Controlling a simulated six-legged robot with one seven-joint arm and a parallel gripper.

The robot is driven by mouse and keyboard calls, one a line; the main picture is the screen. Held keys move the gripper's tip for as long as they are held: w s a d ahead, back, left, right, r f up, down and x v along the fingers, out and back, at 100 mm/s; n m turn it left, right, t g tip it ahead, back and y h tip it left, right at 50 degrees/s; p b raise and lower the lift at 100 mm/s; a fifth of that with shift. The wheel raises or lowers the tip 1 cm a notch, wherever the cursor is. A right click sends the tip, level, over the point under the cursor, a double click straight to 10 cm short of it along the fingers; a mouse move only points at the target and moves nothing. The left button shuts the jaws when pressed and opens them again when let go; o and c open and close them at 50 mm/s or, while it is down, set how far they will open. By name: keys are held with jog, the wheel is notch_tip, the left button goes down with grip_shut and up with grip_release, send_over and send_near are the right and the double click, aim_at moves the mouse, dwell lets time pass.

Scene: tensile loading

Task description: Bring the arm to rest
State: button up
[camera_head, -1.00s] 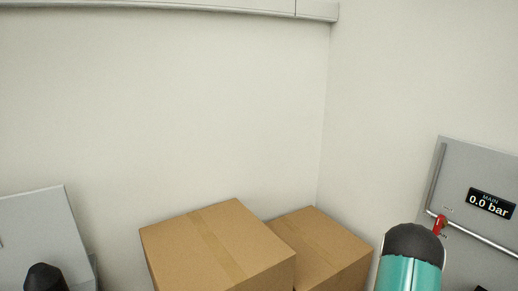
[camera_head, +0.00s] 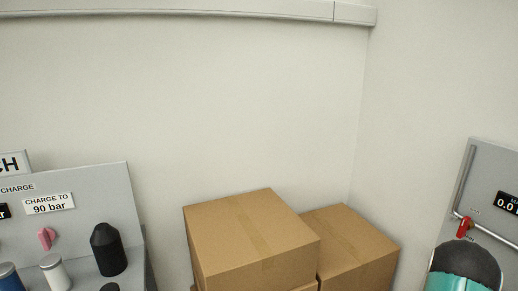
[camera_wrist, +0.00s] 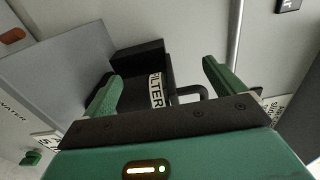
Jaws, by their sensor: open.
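In the wrist view my gripper (camera_wrist: 162,69) is open, its two green fingers spread apart. A dark block with a white label reading "ILTER" (camera_wrist: 156,90) shows between and beyond the fingers; part of it is hidden by my gripper's body. I cannot tell whether the fingers touch it. A black bent handle (camera_wrist: 190,92) is beside the label. In the head view a teal and black part of my arm (camera_head: 466,268) shows at the lower right; my gripper is outside that view.
Cardboard boxes (camera_head: 250,235) stand in the corner. A grey panel (camera_head: 485,170) with a red valve handle (camera_head: 464,228) stands at right, close to my arm.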

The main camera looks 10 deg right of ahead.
jog(key=w+a+r+n+t+y, duration=0.6)
jog(key=w+a+r, duration=0.4)
jog(key=w, duration=0.4)
jog(key=w+a+r+n+y, duration=0.15)
jog(key=a+r+n, duration=0.25)
jog(key=a, duration=0.4)
jog(key=w+a+r+n+t+y, duration=0.1)
jog(key=a+r+n+y, duration=0.3)
jog(key=a, duration=0.4)
jog(key=w+a+r+n+y, duration=0.2)
jog(key=a+r+n, duration=0.25)
jog(key=a, duration=0.45)
jog(key=s+a+r+n+y, duration=0.3)
jog(key=s+a+n, duration=0.35)
jog(key=a, duration=0.45)
jog(key=s+a+n+g, duration=0.2)
jog(key=s+a+n, duration=0.2)
jog(key=s, duration=0.4)
jog(key=s+a+r+n+g+y, duration=0.1)
jog(key=s+a+n+g, duration=0.1)
jog(key=s+a+n, duration=0.3)
jog(key=s, duration=0.2)
jog(key=shift+s+a+r, duration=0.15)
jog(key=shift+s+a, duration=0.2)
jog(key=shift+s, duration=0.05)
